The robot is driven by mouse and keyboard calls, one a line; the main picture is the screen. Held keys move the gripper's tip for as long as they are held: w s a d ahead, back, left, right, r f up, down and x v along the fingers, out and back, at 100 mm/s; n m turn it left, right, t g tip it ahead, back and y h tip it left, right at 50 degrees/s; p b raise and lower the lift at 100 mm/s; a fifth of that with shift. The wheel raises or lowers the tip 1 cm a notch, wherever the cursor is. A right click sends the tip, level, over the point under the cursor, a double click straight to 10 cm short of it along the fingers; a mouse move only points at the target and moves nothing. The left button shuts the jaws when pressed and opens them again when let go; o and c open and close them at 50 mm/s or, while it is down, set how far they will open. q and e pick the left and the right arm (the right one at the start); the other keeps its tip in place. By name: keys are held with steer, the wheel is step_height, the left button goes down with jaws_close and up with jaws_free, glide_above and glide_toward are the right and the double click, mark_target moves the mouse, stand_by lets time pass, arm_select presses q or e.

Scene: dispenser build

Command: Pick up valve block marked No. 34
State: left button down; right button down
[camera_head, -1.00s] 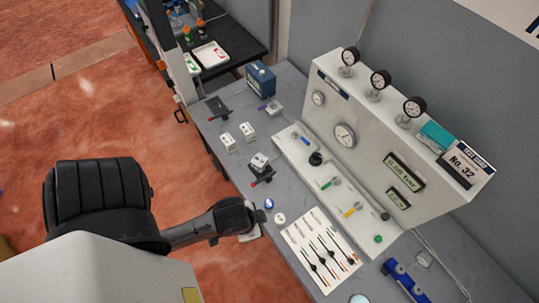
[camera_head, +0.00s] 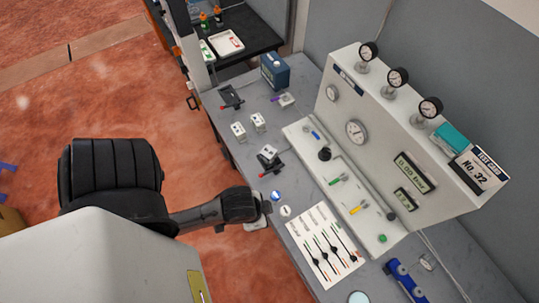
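Two small white blocks, a left one (camera_head: 238,132) and a right one (camera_head: 258,122), stand side by side on the grey bench. Another white block (camera_head: 268,153) sits on a dark fixture with a red-tipped handle nearer the front. A pale block with a purple part (camera_head: 287,100) lies farther back. The numbers on these blocks are too small to read, so I cannot tell which is No. 34. My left arm comes in from the left and ends in a dark wrist at the bench's front edge. Its gripper (camera_head: 258,222) shows as a pale part, fingers unclear. My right gripper is out of view.
A test panel (camera_head: 375,115) with gauges and a card (camera_head: 478,172) reading No. 32 stands at the back. An empty-looking dark fixture (camera_head: 231,97), a blue box (camera_head: 275,71), a printed sheet with sliders (camera_head: 322,247) and a blue clamp-like tool (camera_head: 407,280) occupy the bench.

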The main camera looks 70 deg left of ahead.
arm_select(q)
steer(key=c, duration=1.9)
jaws_free()
steer(key=o, duration=1.7)
